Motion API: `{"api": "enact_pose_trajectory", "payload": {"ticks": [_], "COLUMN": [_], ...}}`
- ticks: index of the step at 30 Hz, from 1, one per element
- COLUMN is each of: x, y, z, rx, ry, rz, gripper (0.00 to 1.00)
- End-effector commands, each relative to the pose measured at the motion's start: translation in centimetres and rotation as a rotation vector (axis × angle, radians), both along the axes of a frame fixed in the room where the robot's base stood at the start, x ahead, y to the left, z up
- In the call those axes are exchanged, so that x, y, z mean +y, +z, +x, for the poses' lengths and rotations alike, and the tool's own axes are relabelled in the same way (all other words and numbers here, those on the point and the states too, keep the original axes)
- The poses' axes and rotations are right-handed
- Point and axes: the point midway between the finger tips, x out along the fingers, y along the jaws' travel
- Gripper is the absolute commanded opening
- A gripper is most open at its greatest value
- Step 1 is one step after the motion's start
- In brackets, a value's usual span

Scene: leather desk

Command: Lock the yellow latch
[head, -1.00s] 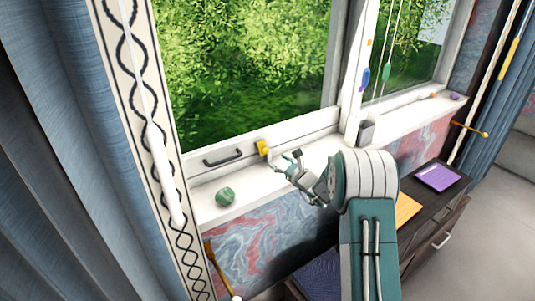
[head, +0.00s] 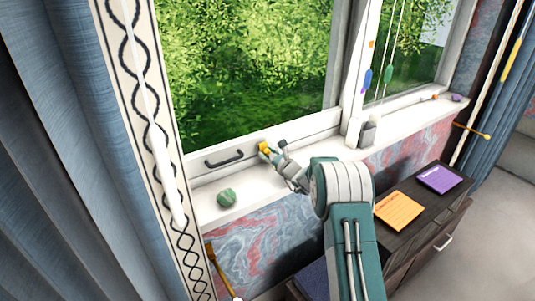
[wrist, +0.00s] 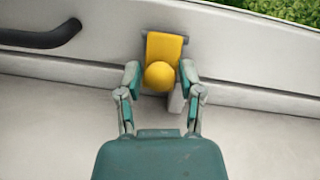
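The yellow latch (head: 264,147) is on the lower rail of the window frame, right of the dark handle. In the wrist view the latch (wrist: 163,50) shows a flat yellow plate with a round yellow knob (wrist: 159,76) at its lower end. My gripper (wrist: 159,78) is open, with one teal fingertip on each side of the knob. I cannot tell whether either fingertip touches it. In the head view my gripper (head: 272,152) reaches the latch from the lower right and partly covers it.
A dark handle (head: 224,159) is on the rail left of the latch. A green striped ball (head: 226,196) rests on the white sill (head: 245,200). A grey holder (head: 367,133) stands further right on the sill. Orange and purple pads (head: 398,210) lie on the dark cabinet below.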

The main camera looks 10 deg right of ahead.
Motion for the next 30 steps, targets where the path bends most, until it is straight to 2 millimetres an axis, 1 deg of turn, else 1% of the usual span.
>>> {"api": "enact_pose_trajectory", "payload": {"ticks": [5,12,21,22,23,30], "x": [0.08,0.16,0.14,0.14,0.14,0.12], "y": [-0.08,-0.41,-0.38,-0.38,-0.38,-0.38], "z": [0.05,0.24,0.23,0.23,0.23,0.21], "rx": [-0.01,-0.097,-0.105,-0.105,-0.105,-0.105], "ry": [0.002,0.001,0.001,0.001,0.001,0.001], "rz": [0.004,0.038,0.042,0.042,0.042,0.042], "gripper": [0.01,0.01,0.01,0.57,0.66,0.66]}}
